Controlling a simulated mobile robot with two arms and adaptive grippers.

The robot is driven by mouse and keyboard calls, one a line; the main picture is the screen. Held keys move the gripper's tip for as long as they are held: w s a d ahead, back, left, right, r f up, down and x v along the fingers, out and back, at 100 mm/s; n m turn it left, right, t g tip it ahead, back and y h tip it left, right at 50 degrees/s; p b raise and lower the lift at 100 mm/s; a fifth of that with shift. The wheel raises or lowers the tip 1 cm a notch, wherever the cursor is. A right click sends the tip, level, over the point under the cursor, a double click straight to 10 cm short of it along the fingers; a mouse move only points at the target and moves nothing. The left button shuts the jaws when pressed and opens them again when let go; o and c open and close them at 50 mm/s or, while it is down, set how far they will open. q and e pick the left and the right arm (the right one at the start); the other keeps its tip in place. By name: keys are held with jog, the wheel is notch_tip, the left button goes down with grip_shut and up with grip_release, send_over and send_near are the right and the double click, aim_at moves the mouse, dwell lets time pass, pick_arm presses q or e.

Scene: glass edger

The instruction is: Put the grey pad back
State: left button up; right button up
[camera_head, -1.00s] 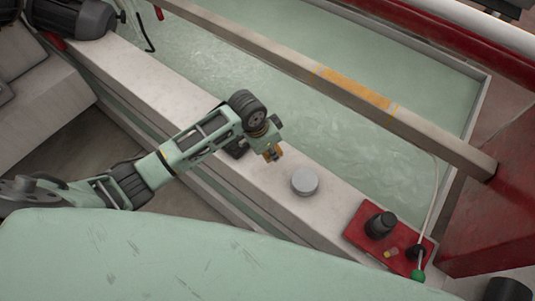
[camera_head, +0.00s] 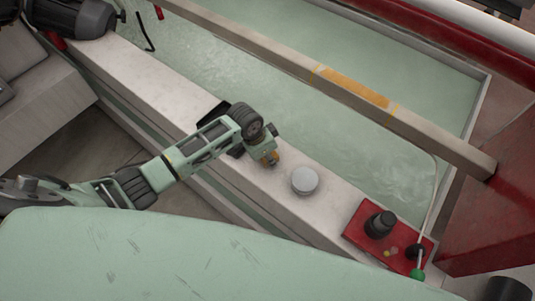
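A round, light-grey pad (camera_head: 305,180) lies flat on the pale ledge (camera_head: 150,88) beside the water trough, in the middle of the camera_head view. It is the only pad-like grey thing I see. My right gripper is not in view.
A flat black piece (camera_head: 212,114) lies on the ledge behind my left wrist, partly hidden. A red control box (camera_head: 362,243) with black knobs stands right of the pad. A beam (camera_head: 300,68) crosses above the trough (camera_head: 400,175). A dark motor (camera_head: 75,17) sits at upper left.

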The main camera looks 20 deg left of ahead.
pick_arm(q)
jog(key=shift+o, duration=1.1)
jog(key=shift+r, duration=0.1)
jog(key=shift+r, duration=0.3)
jog(key=v, duration=1.1)
jog(key=shift+r+p, duration=0.3)
